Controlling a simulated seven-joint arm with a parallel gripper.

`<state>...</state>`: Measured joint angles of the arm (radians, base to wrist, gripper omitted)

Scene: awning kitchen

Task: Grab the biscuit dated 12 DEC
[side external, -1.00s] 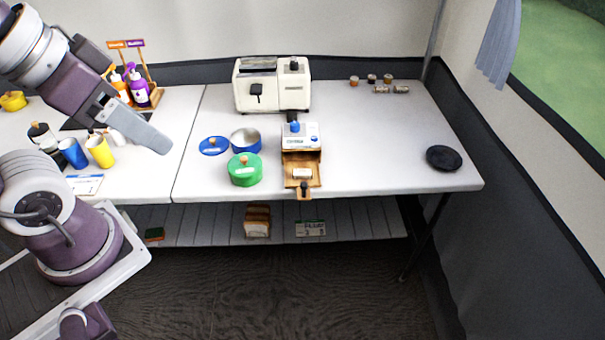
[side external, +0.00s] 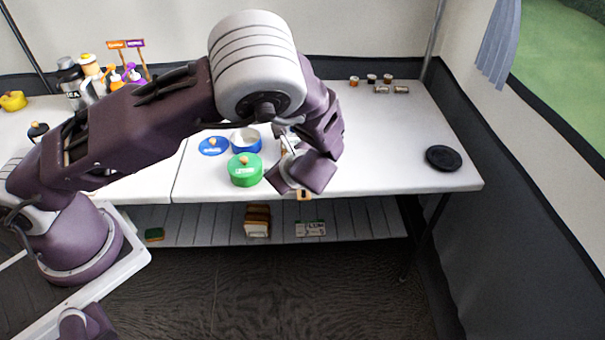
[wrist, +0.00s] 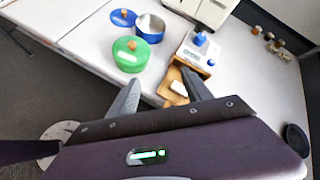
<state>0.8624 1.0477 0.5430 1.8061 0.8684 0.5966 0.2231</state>
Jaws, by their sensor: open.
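No date reading 12 DEC is legible in any view, so I cannot tell which thing is that biscuit. In the wrist view a small pale block (wrist: 179,88) lies in a wooden drawer or tray (wrist: 167,86) in front of a white device with a blue knob (wrist: 200,38). My gripper (wrist: 160,76) is open and empty, its two fingers spread on either side of the tray's front in that view. In the side view my wrist covers the device and most of the tray, and the fingers are largely hidden.
A green lidded pot (side external: 245,170) and an open blue pot (side external: 246,140) stand left of my wrist, with a blue lid (side external: 213,146). Several small jars (side external: 372,79) stand at the back right. A black plate (side external: 443,158) lies at right, with clear tabletop around it.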

